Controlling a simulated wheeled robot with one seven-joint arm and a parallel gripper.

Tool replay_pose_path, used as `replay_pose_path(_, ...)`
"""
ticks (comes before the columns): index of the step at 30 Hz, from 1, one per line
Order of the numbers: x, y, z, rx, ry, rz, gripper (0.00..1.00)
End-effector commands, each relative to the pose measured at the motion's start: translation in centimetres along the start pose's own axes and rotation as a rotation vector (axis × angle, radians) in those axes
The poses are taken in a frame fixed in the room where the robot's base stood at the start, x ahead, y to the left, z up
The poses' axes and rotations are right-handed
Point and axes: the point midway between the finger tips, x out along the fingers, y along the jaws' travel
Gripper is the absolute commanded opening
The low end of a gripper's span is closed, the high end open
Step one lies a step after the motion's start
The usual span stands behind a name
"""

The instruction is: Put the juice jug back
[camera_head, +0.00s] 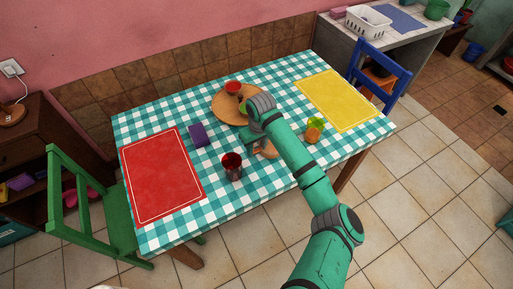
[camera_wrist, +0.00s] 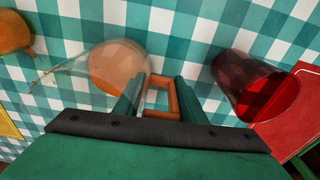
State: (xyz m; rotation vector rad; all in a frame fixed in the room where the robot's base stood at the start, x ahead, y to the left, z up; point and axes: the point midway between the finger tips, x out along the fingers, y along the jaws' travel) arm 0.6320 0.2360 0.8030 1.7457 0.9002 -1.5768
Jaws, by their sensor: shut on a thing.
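The juice jug (camera_wrist: 118,66) is clear, with orange contents and a brown-orange square handle. My gripper (camera_wrist: 158,82) is shut on this handle, with one finger on each side of it. In the head view, part of the jug (camera_head: 266,150) shows beside my gripper (camera_head: 257,133), over the front middle of the checked table; my arm hides the rest. I cannot tell whether the jug touches the cloth. A round wooden board (camera_head: 222,108) lies behind my gripper, partly covered by my wrist.
A dark red cup (camera_head: 232,168) stands left of the jug. A yellow-orange item with a green top (camera_head: 315,131) stands right of it. A red bowl (camera_head: 233,88) is at the board's back.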

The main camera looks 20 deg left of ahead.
Motion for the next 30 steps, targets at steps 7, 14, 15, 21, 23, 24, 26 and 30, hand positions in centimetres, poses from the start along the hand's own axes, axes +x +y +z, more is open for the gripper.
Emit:
replay_pose_path(7, 0.0, 0.0, 0.0, 0.0, 0.0, 0.0, 0.56)
replay_pose_path(14, -0.4, 0.1, -0.1, 0.0, 0.0, 0.002, 0.56)
replay_pose_path(15, -0.7, 0.0, -0.1, 0.0, 0.001, 0.001, 0.56)
replay_pose_path(21, -3.9, 0.0, -0.1, -0.001, 0.002, 0.001, 0.56)
replay_pose_path(23, -5.2, 0.0, -0.1, -0.001, 0.003, 0.001, 0.56)
replay_pose_path(24, -6.0, 0.0, -0.1, -0.002, 0.004, 0.001, 0.56)
replay_pose_path(26, -7.2, 0.0, -0.1, -0.002, 0.003, 0.001, 0.56)
replay_pose_path(30, -9.7, 0.0, -0.1, -0.002, 0.002, 0.001, 0.56)
